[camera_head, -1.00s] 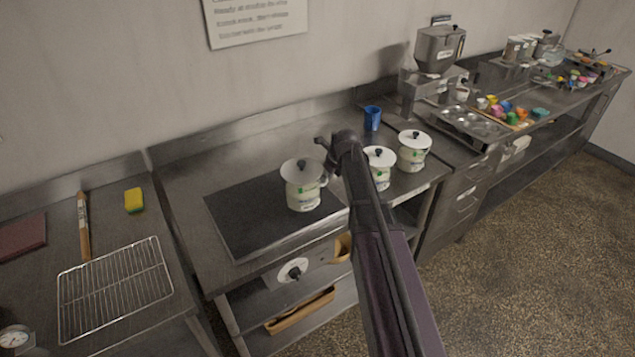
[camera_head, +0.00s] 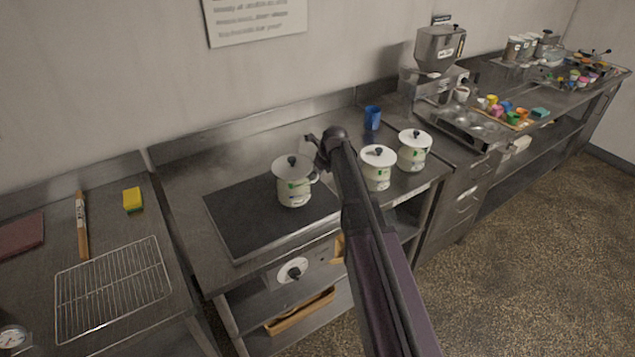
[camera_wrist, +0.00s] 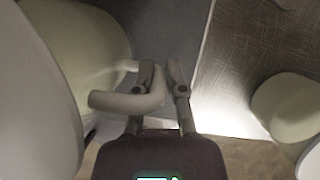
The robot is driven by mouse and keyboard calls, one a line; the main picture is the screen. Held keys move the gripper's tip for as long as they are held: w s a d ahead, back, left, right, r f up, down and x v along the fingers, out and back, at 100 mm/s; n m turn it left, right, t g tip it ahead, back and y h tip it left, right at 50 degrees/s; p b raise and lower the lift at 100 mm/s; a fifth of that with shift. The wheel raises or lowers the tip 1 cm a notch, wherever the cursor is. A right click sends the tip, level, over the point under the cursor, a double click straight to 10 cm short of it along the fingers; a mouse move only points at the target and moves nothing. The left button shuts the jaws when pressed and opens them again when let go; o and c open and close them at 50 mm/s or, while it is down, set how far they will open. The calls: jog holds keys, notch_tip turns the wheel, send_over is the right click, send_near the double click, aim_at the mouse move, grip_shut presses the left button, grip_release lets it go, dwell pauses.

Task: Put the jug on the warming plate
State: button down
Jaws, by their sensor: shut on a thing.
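The held jug (camera_head: 294,188) is cream with green markings, a pale lid and a dark knob. It is upright at the right part of the dark warming plate (camera_head: 235,222); I cannot tell whether its base touches. My gripper (camera_head: 321,162) is at the jug's right side. In the wrist view, my gripper (camera_wrist: 159,78) is shut on the handle (camera_wrist: 125,103) of the jug (camera_wrist: 35,95), which fills the left. The plate's grey surface (camera_wrist: 180,25) shows beyond the fingers.
Two similar lidded jugs, one nearer (camera_head: 377,172) and one farther (camera_head: 413,153), stand right of my arm. A blue cup (camera_head: 372,118) stands behind. A wire rack (camera_head: 112,290) and yellow sponge (camera_head: 133,200) lie left. The plate's left part is clear.

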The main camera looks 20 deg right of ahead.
jog(key=shift+f+b, duration=1.05)
jog(key=shift+f, duration=0.3)
jog(key=shift+f, duration=0.1)
jog(key=c, duration=0.7)
grip_release()
jog(key=shift+s, duration=0.1)
jog(key=shift+r, duration=0.25)
jog(key=p+v, duration=1.1)
jog(key=shift+s+r, duration=0.2)
jog(key=shift+r, duration=0.1)
jog(key=shift+d, duration=0.1)
jog(key=shift+s, duration=0.15)
